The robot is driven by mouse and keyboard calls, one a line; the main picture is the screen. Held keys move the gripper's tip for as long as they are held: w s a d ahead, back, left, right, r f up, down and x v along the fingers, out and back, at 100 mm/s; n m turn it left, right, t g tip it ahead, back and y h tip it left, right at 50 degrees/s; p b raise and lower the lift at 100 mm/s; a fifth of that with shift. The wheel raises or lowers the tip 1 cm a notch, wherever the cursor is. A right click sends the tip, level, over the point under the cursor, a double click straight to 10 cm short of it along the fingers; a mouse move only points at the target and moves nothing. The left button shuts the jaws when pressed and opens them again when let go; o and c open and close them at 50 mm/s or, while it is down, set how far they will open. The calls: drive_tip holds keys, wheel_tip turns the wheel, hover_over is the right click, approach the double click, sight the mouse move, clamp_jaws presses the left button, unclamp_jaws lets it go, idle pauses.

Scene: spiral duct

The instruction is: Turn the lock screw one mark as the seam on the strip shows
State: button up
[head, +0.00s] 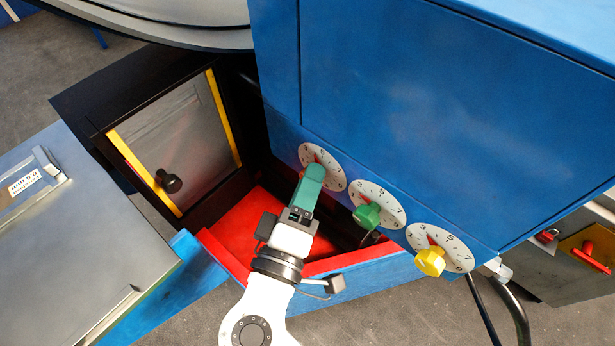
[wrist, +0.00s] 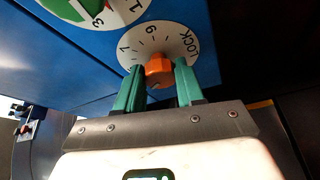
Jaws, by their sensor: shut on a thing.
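The lock screw, an orange knob (wrist: 159,69), sits at the middle of a white dial (wrist: 160,35) marked 7, 9 and LOCK in the wrist view. My gripper (wrist: 159,80) has its two green fingers on either side of the knob and is shut on it. In the head view my gripper (head: 312,178) is at the leftmost dial (head: 335,172) on the blue machine and hides most of that knob. A seamed strip cannot be made out in either view.
A green knob (head: 367,215) and a yellow knob (head: 430,261) on their own dials stand to the right on the blue machine (head: 450,130). A red tray (head: 232,222) lies below. A grey door (head: 185,135) with a black knob is at left.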

drive_tip(key=o, duration=1)
drive_tip(key=b+v, duration=0.2)
drive_tip(key=v, duration=0.8)
drive_tip(key=shift+s+a+b, duration=0.15)
drive_tip(key=shift+s+b, duration=0.15)
drive_tip(key=shift+s, duration=0.1)
drive_tip(key=shift+f, duration=0.1)
